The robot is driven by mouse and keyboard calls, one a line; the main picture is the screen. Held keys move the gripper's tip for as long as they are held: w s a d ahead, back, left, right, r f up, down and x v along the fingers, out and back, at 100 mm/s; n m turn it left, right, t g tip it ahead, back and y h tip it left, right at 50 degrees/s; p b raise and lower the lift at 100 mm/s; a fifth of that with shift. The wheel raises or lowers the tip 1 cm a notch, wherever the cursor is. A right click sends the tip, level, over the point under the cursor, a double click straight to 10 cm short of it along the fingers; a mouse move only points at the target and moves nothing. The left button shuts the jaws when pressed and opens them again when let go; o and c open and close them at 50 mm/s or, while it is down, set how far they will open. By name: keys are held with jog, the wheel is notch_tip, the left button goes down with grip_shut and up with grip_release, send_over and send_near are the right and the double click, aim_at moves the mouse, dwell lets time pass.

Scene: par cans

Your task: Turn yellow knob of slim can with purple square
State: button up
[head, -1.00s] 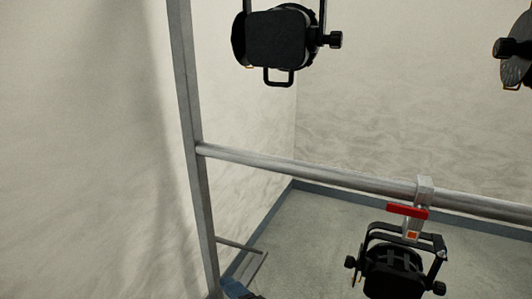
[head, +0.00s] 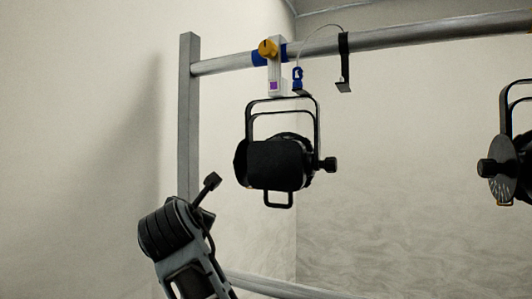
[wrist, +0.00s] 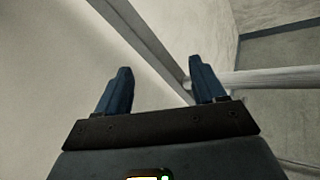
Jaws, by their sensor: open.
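The can with the purple square (head: 273,86) hangs from the upper rail in the head view. Its black body (head: 278,163) hangs in a yoke below a pale clamp (head: 277,75). The yellow knob (head: 267,48) is on the upper left of that clamp, at the rail. My gripper (wrist: 160,85) shows in the wrist view with its two blue fingers apart and nothing between them. In the head view my arm is at the lower left, below and left of the can. The gripper's fingers are not clear there.
A grey upright post (head: 189,110) stands left of the can. The upper rail (head: 400,40) runs right from it, with a black bracket (head: 344,65) and a blue clip (head: 297,76) near the clamp. Another can (head: 508,165) hangs at the right edge. A lower rail (head: 285,286) crosses below.

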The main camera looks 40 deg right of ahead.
jog(key=s+d+r+n+g+h, duration=0.1)
jog(key=d+r+h, duration=0.1)
jog(key=r, duration=0.8)
jog(key=s+d+r+g+h, duration=0.1)
jog(key=d+r+g+h, duration=0.1)
jog(key=r, duration=0.7)
jog(key=g+h, duration=0.3)
jog(key=g, duration=0.1)
send_near(264, 47)
jog(key=x, duration=0.4)
jog(key=shift+w+r+m+p, duration=0.15)
jog(key=shift+m+p, duration=0.15)
jog(key=shift+p, duration=0.05)
jog(key=shift+p+x, duration=0.9)
jog(key=shift+x, duration=2.7)
jog(key=shift+c, duration=0.3)
jog(key=c, duration=1)
jog(key=shift+m, duration=0.4)
